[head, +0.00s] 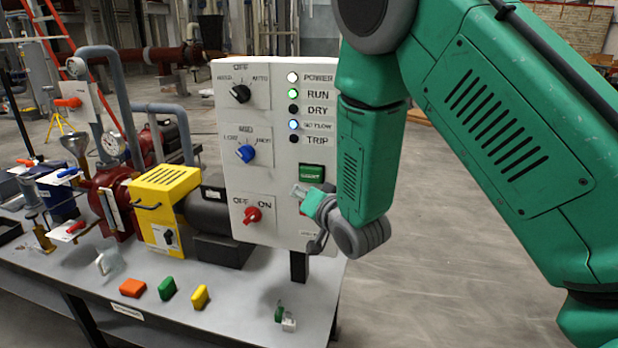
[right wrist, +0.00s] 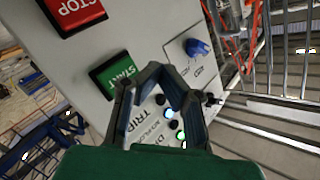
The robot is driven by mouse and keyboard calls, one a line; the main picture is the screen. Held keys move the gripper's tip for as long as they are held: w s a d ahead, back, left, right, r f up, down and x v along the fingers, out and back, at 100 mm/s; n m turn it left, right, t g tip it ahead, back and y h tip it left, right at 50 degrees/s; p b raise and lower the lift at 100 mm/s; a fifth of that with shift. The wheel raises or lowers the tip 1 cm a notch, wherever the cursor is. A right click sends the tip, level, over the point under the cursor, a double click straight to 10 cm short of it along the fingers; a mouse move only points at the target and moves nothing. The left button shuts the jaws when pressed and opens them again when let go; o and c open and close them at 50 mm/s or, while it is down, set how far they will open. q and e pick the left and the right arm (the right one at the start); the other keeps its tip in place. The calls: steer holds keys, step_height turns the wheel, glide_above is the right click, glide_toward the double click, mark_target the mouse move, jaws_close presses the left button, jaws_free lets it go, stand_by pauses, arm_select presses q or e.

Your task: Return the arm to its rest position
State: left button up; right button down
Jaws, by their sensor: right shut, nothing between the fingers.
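My right arm (head: 365,160) is green and comes in from the right in the head view, in front of the right edge of the white control panel (head: 275,125). My right gripper (head: 299,190) is shut and empty, close to the panel below the green START button (head: 311,173). I cannot tell whether it touches the panel. In the right wrist view its dark fingers (right wrist: 162,72) show over the panel beside the green START button (right wrist: 115,75), with the red STOP button (right wrist: 75,12) nearby. My left gripper is not in view.
The panel has a black knob (head: 240,93), a blue knob (head: 246,153) and a red knob (head: 253,215). POWER, RUN and NO FLOW lamps are lit. The grey bench (head: 235,300) bears a yellow pump unit (head: 160,200) and several coloured blocks. Open floor (head: 460,260) lies to the right.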

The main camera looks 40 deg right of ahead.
steer(key=s+a+f+n+g+b, duration=0.1)
steer(key=s+f+g+b, duration=0.15)
steer(key=s+f, duration=0.45)
steer(key=s+a+f+n+g+b, duration=0.2)
steer(key=s+f+g, duration=0.1)
steer(key=f, duration=0.9)
steer(key=s+a+f+n+g+b, duration=0.1)
steer(key=s+f+g+b, duration=0.15)
steer(key=s+f, duration=0.45)
steer(key=s+a+f+n+g+b, duration=0.1)
steer(key=s+f+g, duration=0.3)
steer(key=s+f, duration=0.4)
steer(key=s+a+f+n+g+y+b, duration=0.1)
steer(key=s+a+f+n+g+b, duration=0.1)
steer(key=s+f, duration=0.6)
steer(key=s+n+g+b, duration=0.1)
steer(key=s, duration=0.4)
steer(key=shift+a+f+n+g, duration=0.2)
steer(key=shift+f+n+g, duration=0.05)
steer(key=shift+n+g, duration=0.15)
steer(key=shift+w, duration=0.15)
